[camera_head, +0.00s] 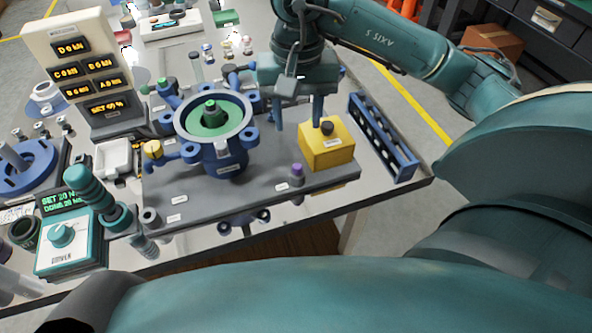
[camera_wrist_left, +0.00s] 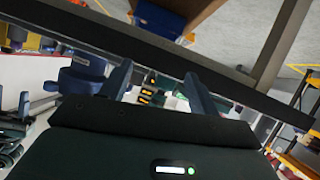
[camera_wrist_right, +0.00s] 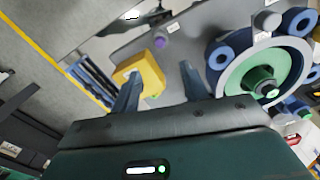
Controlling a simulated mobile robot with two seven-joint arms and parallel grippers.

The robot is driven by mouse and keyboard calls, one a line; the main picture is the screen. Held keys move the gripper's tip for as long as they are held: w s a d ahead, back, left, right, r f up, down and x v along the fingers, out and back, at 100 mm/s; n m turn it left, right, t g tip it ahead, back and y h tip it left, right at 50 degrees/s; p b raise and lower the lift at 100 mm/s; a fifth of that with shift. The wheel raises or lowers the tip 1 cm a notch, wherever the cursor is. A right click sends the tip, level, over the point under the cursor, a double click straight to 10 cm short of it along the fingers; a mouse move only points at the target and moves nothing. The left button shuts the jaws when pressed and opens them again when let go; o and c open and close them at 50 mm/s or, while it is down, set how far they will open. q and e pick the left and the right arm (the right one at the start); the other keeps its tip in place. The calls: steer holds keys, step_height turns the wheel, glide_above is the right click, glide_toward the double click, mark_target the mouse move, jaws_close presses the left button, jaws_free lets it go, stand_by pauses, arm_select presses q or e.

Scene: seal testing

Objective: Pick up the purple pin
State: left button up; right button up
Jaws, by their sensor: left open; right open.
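The purple pin (camera_head: 297,170) shows its purple top above a grey holder at the front edge of the grey base plate, left of and in front of the yellow block (camera_head: 322,150). My right gripper (camera_head: 298,122) is open and empty above the plate, behind the pin and apart from it. In the right wrist view the pin (camera_wrist_right: 160,41) is beyond the open fingers (camera_wrist_right: 157,80). My left gripper (camera_wrist_left: 157,78) is open and empty in the left wrist view; I do not see it in the head view.
A blue round housing with a green centre (camera_head: 210,118) stands left of my right gripper. A blue slotted rack (camera_head: 382,138) lies at the right. A driver unit (camera_head: 70,240) and a display panel (camera_head: 88,65) stand at the left.

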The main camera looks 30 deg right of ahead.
step_height(320, 180, down, 12)
steer(key=shift+b, duration=0.45)
steer(key=shift+c, duration=0.4)
jaws_close()
